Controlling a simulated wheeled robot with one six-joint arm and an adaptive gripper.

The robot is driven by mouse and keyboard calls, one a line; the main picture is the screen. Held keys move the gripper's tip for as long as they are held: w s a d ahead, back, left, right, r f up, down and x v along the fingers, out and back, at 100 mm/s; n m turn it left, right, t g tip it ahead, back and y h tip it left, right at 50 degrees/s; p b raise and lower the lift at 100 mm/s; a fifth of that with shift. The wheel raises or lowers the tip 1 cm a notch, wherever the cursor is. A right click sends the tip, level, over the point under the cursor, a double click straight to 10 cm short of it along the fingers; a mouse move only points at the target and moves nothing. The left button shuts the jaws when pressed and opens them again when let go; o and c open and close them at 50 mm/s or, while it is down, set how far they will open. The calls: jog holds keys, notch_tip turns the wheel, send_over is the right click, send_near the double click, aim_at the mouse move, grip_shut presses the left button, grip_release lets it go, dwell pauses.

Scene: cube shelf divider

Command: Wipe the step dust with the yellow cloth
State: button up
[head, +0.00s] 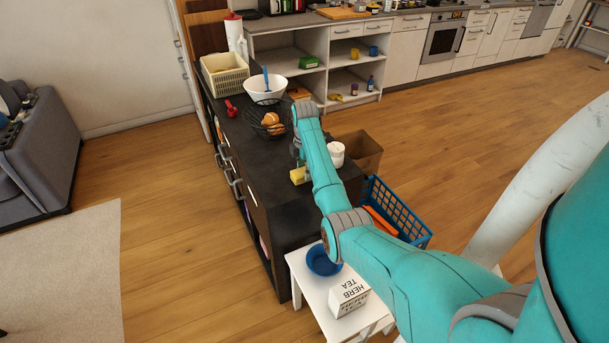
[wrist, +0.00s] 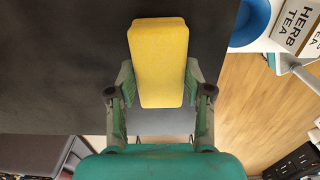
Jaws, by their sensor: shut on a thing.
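The yellow cloth (wrist: 160,55), which looks like a thick folded block, is held between the two fingers of my gripper (wrist: 160,80). In the head view the cloth (head: 299,175) shows just left of my arm, over the near part of the dark counter (head: 268,190). My gripper is shut on it. I cannot tell whether the cloth touches the counter top. In the wrist view the dark surface (wrist: 60,60) lies behind the cloth. No dust shows clearly in either view. My arm hides part of the counter.
A white stool (head: 318,290) stands at the counter's near end with a blue bowl (head: 322,261) and a herb tea box (head: 348,297). A wire basket (head: 254,125), white bowl (head: 264,88) and white canister (head: 336,155) stand on the counter. A blue crate (head: 407,209) stands at right.

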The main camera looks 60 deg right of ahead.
aim_at(304, 170)
jog(key=shift+r, duration=2.5)
